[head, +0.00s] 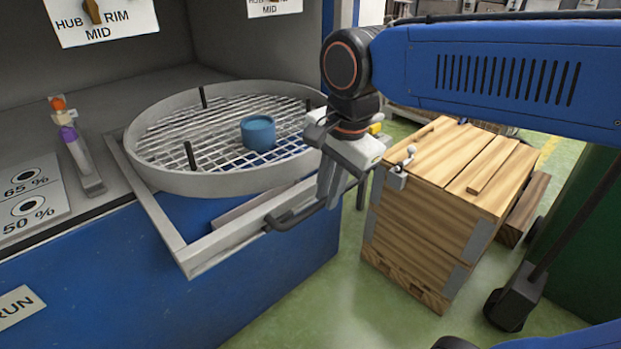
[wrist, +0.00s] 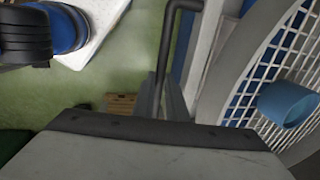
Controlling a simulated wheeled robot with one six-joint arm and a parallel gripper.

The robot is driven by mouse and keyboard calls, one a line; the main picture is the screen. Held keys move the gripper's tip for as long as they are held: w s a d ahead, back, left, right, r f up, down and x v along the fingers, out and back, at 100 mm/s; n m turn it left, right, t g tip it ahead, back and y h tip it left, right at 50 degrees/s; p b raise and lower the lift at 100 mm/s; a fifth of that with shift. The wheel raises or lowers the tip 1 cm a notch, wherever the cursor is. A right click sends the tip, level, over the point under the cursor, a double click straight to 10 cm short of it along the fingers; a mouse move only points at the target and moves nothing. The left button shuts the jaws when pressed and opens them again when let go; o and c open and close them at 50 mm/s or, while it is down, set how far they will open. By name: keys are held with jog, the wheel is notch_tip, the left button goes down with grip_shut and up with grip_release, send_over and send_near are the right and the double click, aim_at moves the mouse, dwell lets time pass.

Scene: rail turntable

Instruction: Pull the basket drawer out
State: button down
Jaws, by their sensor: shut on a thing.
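The basket drawer (head: 233,246) is a grey frame that juts out from the blue machine, with a round mesh basket (head: 152,181) on it. A blue cup (head: 258,133) stands on the mesh; it also shows at the right of the wrist view (wrist: 287,103). A black bar handle (head: 292,217) runs along the drawer's front edge. My gripper (head: 326,200) is shut on the handle, close to its right end. In the wrist view the handle (wrist: 176,40) runs down to between the fingers (wrist: 165,103). My fingers hide part of the handle.
A wooden crate (head: 415,235) stands on the green floor just right of my gripper. A lever with orange and purple parts (head: 75,145) is at the left, beside the 65 % and 50 % plate (head: 28,195). Open floor (head: 340,300) lies in front of the drawer.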

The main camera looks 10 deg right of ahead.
jog(key=shift+s+d, duration=0.55)
jog(key=shift+s, duration=0.25)
jog(key=c, duration=1.8)
grip_release()
jog(key=shift+o, duration=0.2)
jog(key=shift+r, duration=0.15)
notch_tip(320, 180, up, 17)
jog(key=s+d, duration=0.2)
jog(key=shift+s, duration=0.4)
